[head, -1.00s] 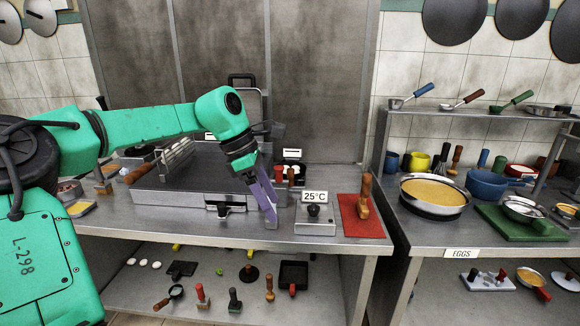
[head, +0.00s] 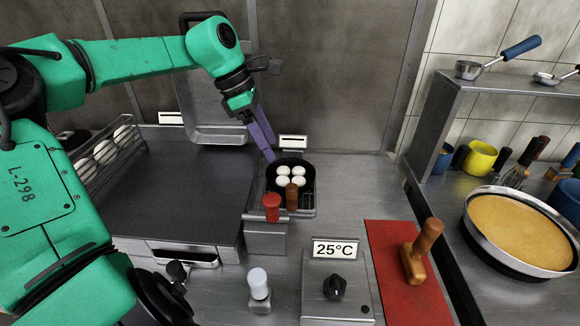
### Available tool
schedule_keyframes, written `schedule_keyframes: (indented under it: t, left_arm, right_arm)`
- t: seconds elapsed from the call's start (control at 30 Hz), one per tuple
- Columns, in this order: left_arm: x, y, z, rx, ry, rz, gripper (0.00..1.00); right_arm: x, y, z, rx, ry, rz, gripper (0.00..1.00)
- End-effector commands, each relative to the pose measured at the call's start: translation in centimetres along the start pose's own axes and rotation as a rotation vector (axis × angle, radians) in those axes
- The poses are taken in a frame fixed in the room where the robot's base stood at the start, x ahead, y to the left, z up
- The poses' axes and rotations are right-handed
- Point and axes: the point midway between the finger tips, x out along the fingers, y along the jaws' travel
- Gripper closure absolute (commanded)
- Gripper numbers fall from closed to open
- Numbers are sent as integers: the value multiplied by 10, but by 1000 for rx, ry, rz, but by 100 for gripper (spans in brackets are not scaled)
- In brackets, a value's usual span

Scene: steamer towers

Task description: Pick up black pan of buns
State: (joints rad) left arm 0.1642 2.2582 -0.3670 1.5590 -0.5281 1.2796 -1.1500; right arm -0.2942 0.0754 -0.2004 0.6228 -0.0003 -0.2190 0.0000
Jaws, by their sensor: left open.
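The black pan (head: 307,166) sits on a small burner grate at the counter's back, right of the griddle. Several white buns (head: 284,182) lie in it. My left gripper (head: 268,156) has purple fingers pointing down at the pan's back-left rim. It is open and empty. I cannot tell whether the fingertips touch the rim. The pan's handle is not clearly visible. My right gripper is not in view.
A red shaker (head: 271,207) and a brown one (head: 291,197) stand in front of the pan. The dark griddle (head: 170,190) lies left. A 25°C control box (head: 336,285) and a wooden press on a red mat (head: 400,285) are at front right. A pan of yellow batter (head: 520,232) stands further right.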

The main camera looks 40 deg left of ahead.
Motion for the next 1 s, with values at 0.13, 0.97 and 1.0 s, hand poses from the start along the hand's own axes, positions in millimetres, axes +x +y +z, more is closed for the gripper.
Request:
schedule_keyframes:
  t: [0.13, 0.97, 1.0]
  left_arm:
    - [33, -2, 0, -1, 5, -10, 27]
    - [139, 1, -2, 1, 0, -1, 35]
    - [139, 1, -2, 1, 0, -1, 50]
  right_arm:
    - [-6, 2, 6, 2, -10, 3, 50]
    - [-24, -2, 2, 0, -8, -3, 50]
    - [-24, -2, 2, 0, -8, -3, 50]
